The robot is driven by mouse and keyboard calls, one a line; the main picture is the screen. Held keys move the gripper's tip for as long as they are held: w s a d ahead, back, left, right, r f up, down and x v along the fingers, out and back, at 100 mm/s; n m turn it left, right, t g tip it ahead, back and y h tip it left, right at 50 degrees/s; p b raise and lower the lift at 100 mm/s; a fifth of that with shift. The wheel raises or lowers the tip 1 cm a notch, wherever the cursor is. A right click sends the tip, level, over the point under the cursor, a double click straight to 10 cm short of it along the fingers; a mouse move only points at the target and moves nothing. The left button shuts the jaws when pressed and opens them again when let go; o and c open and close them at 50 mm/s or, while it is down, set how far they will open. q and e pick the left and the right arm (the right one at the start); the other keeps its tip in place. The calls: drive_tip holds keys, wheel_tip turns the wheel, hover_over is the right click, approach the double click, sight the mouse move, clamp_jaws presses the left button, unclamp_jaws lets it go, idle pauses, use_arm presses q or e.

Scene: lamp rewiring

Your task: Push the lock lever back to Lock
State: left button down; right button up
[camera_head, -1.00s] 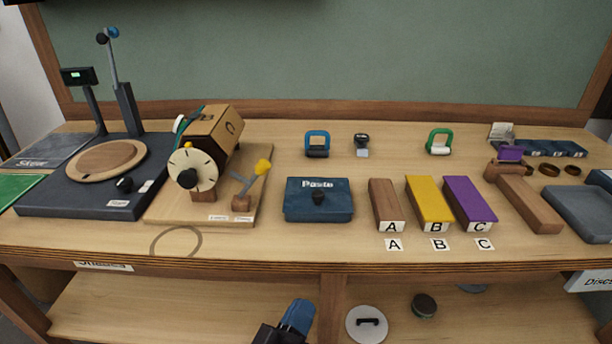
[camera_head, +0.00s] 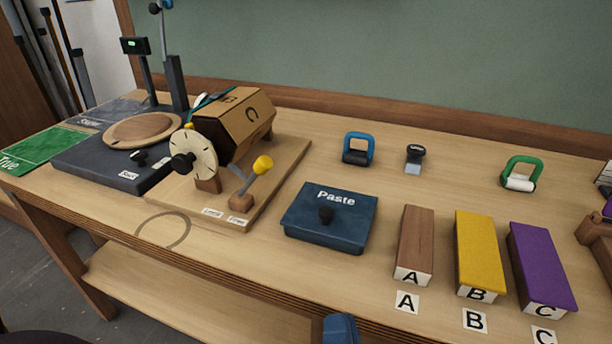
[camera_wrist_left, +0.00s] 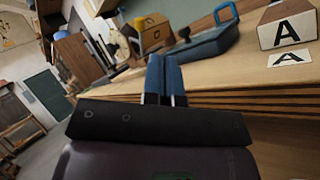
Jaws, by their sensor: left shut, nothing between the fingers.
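The lock lever (camera_head: 262,166) has a yellow knob and stands on a small wooden block on the wooden base of the drum device (camera_head: 238,125), left of centre in the head view. It tilts up to the right. Two small labels lie in front of it, too small to read. My left gripper (camera_head: 340,328) shows only as a blue tip at the bottom edge, in front of the table and apart from the lever. In the left wrist view its blue fingers (camera_wrist_left: 164,78) are shut together and empty. A yellow knob (camera_wrist_left: 139,23) shows beyond them. My right gripper is not in view.
The blue Paste box (camera_head: 345,235) stands right of the lever. Brown A (camera_head: 415,240), yellow B (camera_head: 473,250) and purple C (camera_head: 538,262) blocks stand farther right. A dark unit with a round wooden plate (camera_head: 142,130) stands left. The table's front edge (camera_head: 200,290) lies nearby.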

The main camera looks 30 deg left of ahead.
sight(267, 168)
use_arm(q)
drive_tip(key=n+g+y, duration=0.1)
drive_tip(key=n, duration=0.1)
drive_tip(key=s+a+n+g, duration=0.1)
drive_tip(key=a+f+n+g+y, duration=0.1)
drive_tip(key=n+g, duration=0.1)
drive_tip(key=shift+s+a+f+n+y, duration=0.1)
drive_tip(key=shift+s+a+n+y, duration=0.1)
drive_tip(key=shift+s+n+y, duration=0.15)
drive_tip(key=p+x, duration=0.2)
drive_tip(key=x, duration=2.2)
drive_tip(key=shift+a, duration=0.1)
